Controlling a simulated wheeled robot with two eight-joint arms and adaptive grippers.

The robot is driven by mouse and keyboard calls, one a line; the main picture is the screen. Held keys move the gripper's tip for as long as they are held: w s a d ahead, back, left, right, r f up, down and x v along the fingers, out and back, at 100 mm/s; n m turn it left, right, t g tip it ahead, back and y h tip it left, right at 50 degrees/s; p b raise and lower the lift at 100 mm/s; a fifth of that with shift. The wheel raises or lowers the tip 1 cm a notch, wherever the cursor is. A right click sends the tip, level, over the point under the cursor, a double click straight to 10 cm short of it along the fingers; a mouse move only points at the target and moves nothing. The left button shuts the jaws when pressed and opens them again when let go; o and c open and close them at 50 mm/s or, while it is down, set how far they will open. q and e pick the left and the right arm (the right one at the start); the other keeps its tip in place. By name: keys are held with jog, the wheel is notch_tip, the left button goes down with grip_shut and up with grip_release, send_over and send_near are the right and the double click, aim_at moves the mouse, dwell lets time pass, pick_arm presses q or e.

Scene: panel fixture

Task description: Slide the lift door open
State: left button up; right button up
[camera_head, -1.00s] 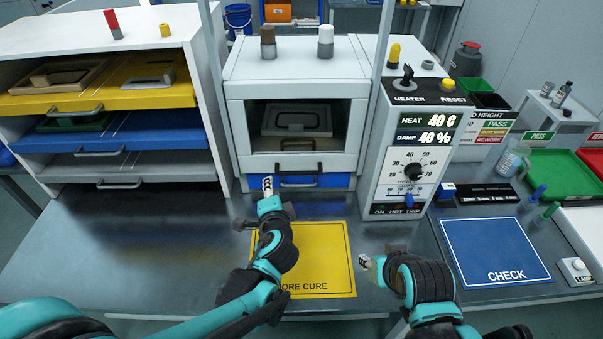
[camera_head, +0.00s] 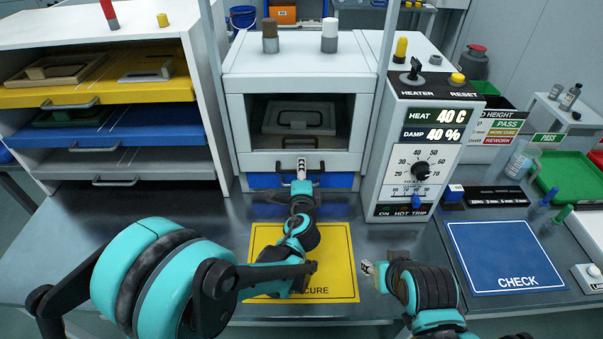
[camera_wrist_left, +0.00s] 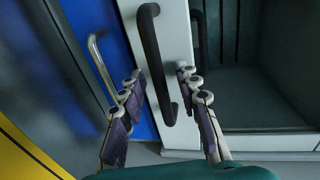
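The lift door (camera_head: 240,150) is the white-framed front of the cabinet, with a dark window above its lower rail. It is down, just above a blue panel. Its dark bar handle (camera_head: 283,169) is on the lower rail, partly covered by my left gripper (camera_head: 301,167). In the left wrist view the handle (camera_wrist_left: 152,55) runs between the two open fingers of my left gripper (camera_wrist_left: 162,78), with visible space around it. My right gripper (camera_head: 368,267) is low over the bench, right of the yellow mat; its finger opening is unclear.
A blue panel (camera_wrist_left: 105,30) with a metal handle (camera_wrist_left: 98,58) is right below the door. The heater box (camera_head: 393,160) stands close on the right, a drawer rack (camera_head: 214,110) on the left. A yellow mat (camera_head: 343,240) and blue CHECK mat (camera_head: 490,250) lie on the bench.

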aim_at(302, 82)
pick_arm(q)
grip_shut()
jog(key=shift+r, duration=0.15)
notch_tip(302, 82, up, 26)
jog(key=p, duration=1.8)
jog(key=shift+r+p, duration=0.1)
jog(key=shift+p, duration=0.3)
grip_release()
jog(key=shift+s, duration=0.1)
